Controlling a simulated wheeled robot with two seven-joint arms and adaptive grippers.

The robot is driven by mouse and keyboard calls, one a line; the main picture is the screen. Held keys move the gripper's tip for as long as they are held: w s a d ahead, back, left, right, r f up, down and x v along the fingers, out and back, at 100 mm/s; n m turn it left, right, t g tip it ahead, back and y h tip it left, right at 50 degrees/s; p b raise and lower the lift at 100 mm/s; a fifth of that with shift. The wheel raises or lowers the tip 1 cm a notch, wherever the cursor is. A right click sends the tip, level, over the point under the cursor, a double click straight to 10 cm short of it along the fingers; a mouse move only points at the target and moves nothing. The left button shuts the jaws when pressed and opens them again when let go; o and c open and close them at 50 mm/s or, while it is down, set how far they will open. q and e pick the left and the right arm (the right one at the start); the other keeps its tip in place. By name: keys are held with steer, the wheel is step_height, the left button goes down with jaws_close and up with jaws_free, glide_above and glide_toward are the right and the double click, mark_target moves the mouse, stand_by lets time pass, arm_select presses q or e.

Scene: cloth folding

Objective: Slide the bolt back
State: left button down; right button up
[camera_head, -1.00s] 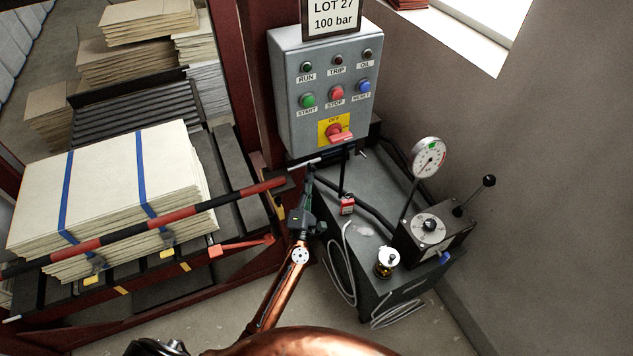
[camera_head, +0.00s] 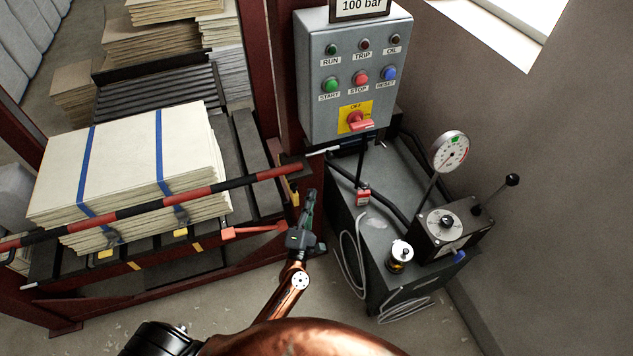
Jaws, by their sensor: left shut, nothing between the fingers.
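A thin pale metal rod (camera_head: 324,149), possibly the bolt, shows below the lower left corner of the control box. The red-and-black striped bar (camera_head: 190,195) runs across the front of the paper stack and ends at a dark bracket (camera_head: 297,167) on the frame post. My left gripper (camera_head: 311,194) is shut and empty. Its fingertips point up the picture, just below and right of the bracket, visibly apart from the pale rod. I cannot tell its exact depth. My right gripper is not in view.
The grey control box (camera_head: 318,108) has a red switch (camera_head: 356,120). A red padlock-like piece (camera_head: 363,195) hangs by the dark power unit (camera_head: 380,175). A gauge (camera_head: 450,150) and lever (camera_head: 512,181) stand right. Loose cables (camera_head: 350,270) lie nearby.

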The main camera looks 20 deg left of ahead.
arm_select(q)
steer(key=v, duration=0.2)
steer(key=shift+s, duration=0.25)
steer(key=shift+f, duration=0.1)
steer(key=s+f+m+g+h, duration=0.25)
steer(key=s+f+m, duration=0.25)
steer(key=f, duration=0.9)
steer(key=s+f+m+g+h, duration=0.1)
steer(key=s+f+m+g, duration=0.35)
steer(key=f, duration=0.95)
steer(key=s+f+m+g+h, duration=0.2)
steer(key=s+f+m, duration=0.35)
steer(key=f, duration=0.75)
steer(key=s+a+f+m+g, duration=0.3)
steer(key=s+f+m+g, duration=0.3)
steer(key=s+f, duration=1.1)
steer(key=s+a+f+m+g, duration=0.2)
steer(key=s+g, duration=0.1)
steer(key=s, duration=0.9)
steer(key=s+a+f+m+g+y, duration=0.1)
steer(key=s+a+f+m+g, duration=0.1)
steer(key=s, duration=1.1)
steer(key=shift+a+g, duration=0.5)
steer(key=shift+a, duration=0.2)
